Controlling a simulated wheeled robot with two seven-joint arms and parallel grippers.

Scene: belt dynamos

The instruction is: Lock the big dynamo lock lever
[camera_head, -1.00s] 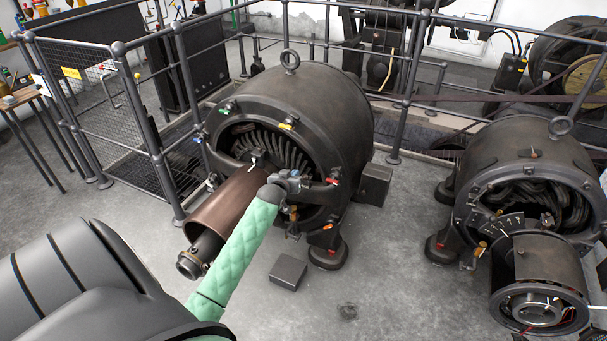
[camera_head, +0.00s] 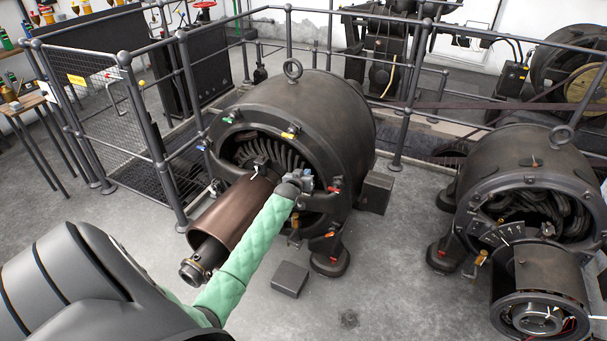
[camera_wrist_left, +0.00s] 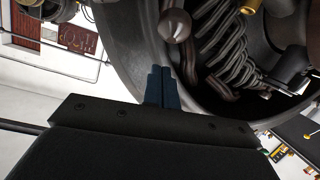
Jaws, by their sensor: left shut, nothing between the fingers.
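The big dynamo (camera_head: 335,115) stands in the middle of the head view, a dark drum with coils in its open front. My left gripper (camera_head: 306,180) is at the right side of that front rim, at the end of my green-sleeved arm. In the left wrist view its blue fingers (camera_wrist_left: 160,70) are shut together and empty. A dark rounded knob (camera_wrist_left: 175,25) shows just beyond the fingertips; I cannot tell if they touch it. I cannot clearly pick out the lock lever, and my gripper covers part of the rim. My right gripper is not in view.
A brown cylinder (camera_head: 232,212) juts from the big dynamo's front, left of my arm. A smaller dynamo (camera_head: 535,175) stands at the right. Railings (camera_head: 400,110) run behind. A low grey block (camera_head: 290,278) lies on otherwise open floor.

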